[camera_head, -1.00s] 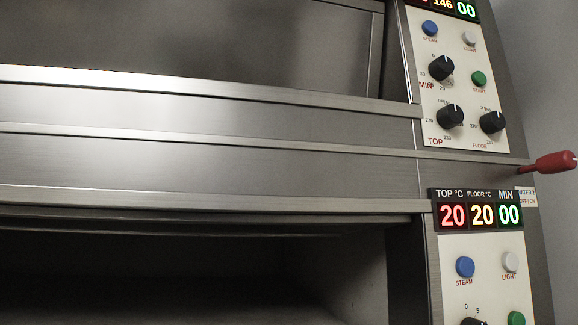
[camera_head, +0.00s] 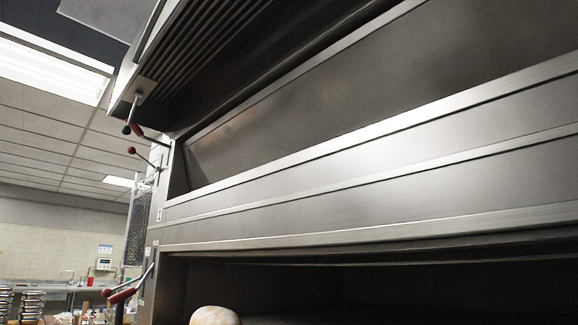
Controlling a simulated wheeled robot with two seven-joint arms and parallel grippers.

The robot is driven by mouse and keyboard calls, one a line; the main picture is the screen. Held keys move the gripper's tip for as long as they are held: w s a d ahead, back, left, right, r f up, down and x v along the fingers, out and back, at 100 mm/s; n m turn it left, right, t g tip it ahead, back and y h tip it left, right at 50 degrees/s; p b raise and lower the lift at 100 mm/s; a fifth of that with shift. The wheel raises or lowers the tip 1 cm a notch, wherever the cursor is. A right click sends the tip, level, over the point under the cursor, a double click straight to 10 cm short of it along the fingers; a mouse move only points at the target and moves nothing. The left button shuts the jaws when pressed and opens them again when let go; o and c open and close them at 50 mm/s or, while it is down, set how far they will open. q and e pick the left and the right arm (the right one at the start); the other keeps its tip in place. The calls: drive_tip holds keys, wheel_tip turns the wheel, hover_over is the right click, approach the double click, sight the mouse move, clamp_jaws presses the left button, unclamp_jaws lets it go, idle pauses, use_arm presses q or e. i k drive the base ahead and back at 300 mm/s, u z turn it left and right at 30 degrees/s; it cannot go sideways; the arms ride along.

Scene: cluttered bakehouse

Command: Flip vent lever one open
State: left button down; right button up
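Several levers are on the left end of the steel deck oven. One lever (camera_head: 131,112) hangs from the corner of the hood and ends in a dark knob. A red handle (camera_head: 137,130) is right beside it. Below, a thin lever (camera_head: 143,157) with a dark red ball end sticks out to the left from the oven's side post. Lower down, near the lower chamber, are another metal lever and a red handle (camera_head: 122,296). No label is readable, so I cannot tell which one is vent lever one. Neither of my grippers is in view.
The steel oven front (camera_head: 380,170) fills the right side, with a dark open lower chamber (camera_head: 400,290). A round pale loaf (camera_head: 215,315) shows at the bottom edge. At far left are a sink counter (camera_head: 60,288) and stacked round metal items (camera_head: 32,303).

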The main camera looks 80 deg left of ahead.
sight(131, 150)
drive_tip(key=u, duration=3.7)
